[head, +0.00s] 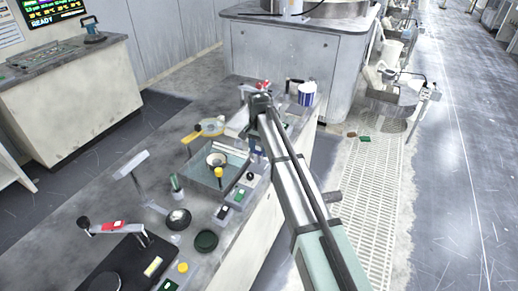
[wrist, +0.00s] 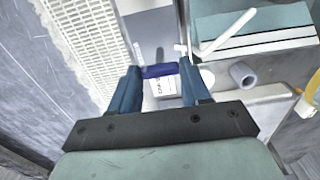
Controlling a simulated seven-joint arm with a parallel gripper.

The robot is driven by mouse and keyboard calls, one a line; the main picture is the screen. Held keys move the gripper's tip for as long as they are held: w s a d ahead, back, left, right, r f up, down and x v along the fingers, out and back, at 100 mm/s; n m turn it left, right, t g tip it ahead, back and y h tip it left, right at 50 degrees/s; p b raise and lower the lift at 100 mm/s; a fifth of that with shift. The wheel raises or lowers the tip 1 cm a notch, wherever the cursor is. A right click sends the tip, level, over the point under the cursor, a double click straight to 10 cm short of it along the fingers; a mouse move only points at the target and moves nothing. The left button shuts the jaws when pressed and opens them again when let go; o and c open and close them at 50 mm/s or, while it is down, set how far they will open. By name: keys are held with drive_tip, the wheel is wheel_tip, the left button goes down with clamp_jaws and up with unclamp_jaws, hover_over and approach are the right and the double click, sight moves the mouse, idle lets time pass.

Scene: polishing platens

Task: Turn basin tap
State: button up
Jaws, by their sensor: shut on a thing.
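My gripper (wrist: 160,72) points down, its two blue fingers on either side of a dark blue bar (wrist: 160,71), which looks like the tap's handle. The fingers are shut on it. In the head view, my gripper (head: 257,150) is at the right edge of the bench, beside the shallow grey-teal basin (head: 205,181). The handle is too small to make out there. A teal surface with pale edges (wrist: 260,24), perhaps the basin, fills the wrist view's upper right.
A dark-handled white and blue can (head: 307,95) stands beyond my arm. A grey hollow cylinder (wrist: 243,74) lies right of my fingers. Floor grating (head: 350,190) runs alongside.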

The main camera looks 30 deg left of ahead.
sight(259, 152)
drive_tip(key=o, duration=1.1)
drive_tip(key=shift+c, duration=0.2)
wheel_tip(259, 152, up, 14)
drive_tip(key=shift+f, duration=0.1)
idle(0.4)
